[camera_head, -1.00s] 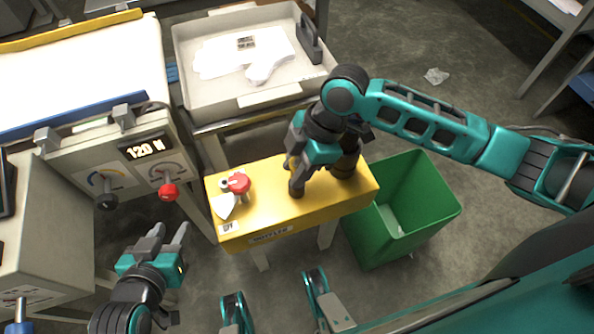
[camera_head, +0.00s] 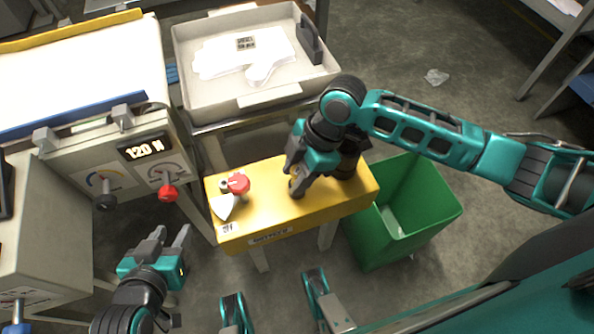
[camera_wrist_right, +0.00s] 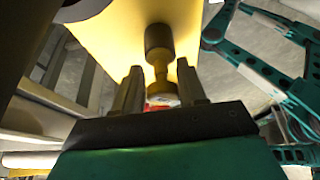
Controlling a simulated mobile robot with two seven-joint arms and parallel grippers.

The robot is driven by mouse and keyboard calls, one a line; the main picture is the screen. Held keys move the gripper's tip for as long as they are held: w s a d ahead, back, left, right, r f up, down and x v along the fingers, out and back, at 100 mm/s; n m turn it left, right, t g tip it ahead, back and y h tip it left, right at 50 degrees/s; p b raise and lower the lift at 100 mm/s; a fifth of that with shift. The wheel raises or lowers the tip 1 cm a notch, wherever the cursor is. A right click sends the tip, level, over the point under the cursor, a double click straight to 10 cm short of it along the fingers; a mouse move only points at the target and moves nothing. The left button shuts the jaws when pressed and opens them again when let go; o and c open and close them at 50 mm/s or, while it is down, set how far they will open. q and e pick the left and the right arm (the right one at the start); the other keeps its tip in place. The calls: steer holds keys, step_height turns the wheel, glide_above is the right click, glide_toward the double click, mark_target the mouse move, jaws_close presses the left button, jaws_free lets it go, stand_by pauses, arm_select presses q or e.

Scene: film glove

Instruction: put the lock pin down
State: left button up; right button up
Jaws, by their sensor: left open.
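A brown pin-like piece, which I take for the lock pin, shows in the right wrist view (camera_wrist_right: 158,42). It has a thick cylindrical head, a narrow neck and a wider collar. My right gripper (camera_wrist_right: 161,82) has its two fingers on either side of it, with gaps visible. In the head view, my right gripper (camera_head: 306,178) is low over the yellow bench (camera_head: 265,213), and its body hides much of the fingers. A small brown piece (camera_head: 297,186) shows below it on the bench. My left gripper (camera_head: 173,240) is open and empty, left of the bench.
A red knob (camera_head: 238,183) and a pale pointed plate are on the bench's left. A dark brown cylinder (camera_head: 347,163) is at its right. A green bin (camera_head: 415,215) stands right; a grey tray (camera_head: 210,112) with white gloves is behind.

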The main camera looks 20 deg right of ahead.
steer(key=shift+o, duration=1.1)
steer(key=shift+s+f, duration=0.1)
steer(key=shift+s, duration=0.1)
steer(key=shift+r, duration=0.2)
steer(key=p+v, duration=0.3)
steer(key=v, duration=0.9)
steer(key=shift+w+r, duration=0.15)
steer(key=shift+r, duration=0.35)
